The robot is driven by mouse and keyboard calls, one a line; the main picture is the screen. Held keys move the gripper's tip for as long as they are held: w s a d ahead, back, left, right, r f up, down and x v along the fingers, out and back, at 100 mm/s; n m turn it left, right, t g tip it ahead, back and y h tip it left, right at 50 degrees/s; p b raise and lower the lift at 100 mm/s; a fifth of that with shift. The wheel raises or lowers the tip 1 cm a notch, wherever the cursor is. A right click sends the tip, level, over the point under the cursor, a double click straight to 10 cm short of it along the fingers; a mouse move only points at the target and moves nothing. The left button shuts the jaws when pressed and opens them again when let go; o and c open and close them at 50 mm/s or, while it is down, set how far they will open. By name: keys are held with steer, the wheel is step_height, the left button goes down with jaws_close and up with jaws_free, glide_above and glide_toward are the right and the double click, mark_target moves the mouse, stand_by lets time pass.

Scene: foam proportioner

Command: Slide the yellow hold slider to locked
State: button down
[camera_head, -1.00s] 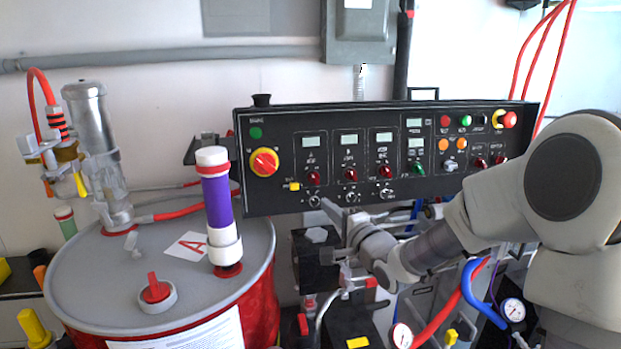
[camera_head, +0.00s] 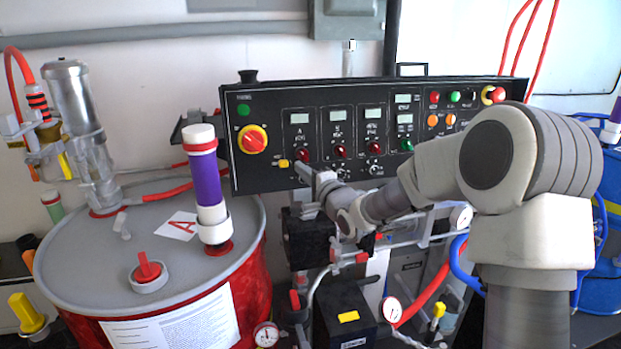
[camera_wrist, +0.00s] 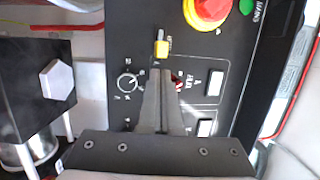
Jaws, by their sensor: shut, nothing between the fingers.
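The yellow hold slider (camera_head: 284,163) is a small yellow knob low on the left part of the black control panel (camera_head: 262,182), below the big red and yellow knob. My gripper (camera_head: 300,167) is just right of the slider in the head view. In the wrist view my gripper (camera_wrist: 166,74) has its fingers shut together and empty, with the tips just below the slider. I cannot tell whether they touch it. The slider's labels are too small to read.
A drum (camera_head: 85,265) with a purple-banded cylinder (camera_head: 207,185) stands left. A black block (camera_wrist: 35,80) stands beside the panel.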

mark_target(284, 165)
steer(key=shift+x, duration=1.15)
steer(key=shift+a, duration=0.1)
steer(key=shift+s+a+b, duration=0.2)
steer(key=shift+a+b, duration=0.1)
steer(key=shift+a, duration=0.3)
steer(key=shift+s+a+b, duration=0.2)
steer(key=shift+a+b, duration=0.1)
steer(key=shift+a, duration=0.3)
steer(key=shift+s, duration=0.15)
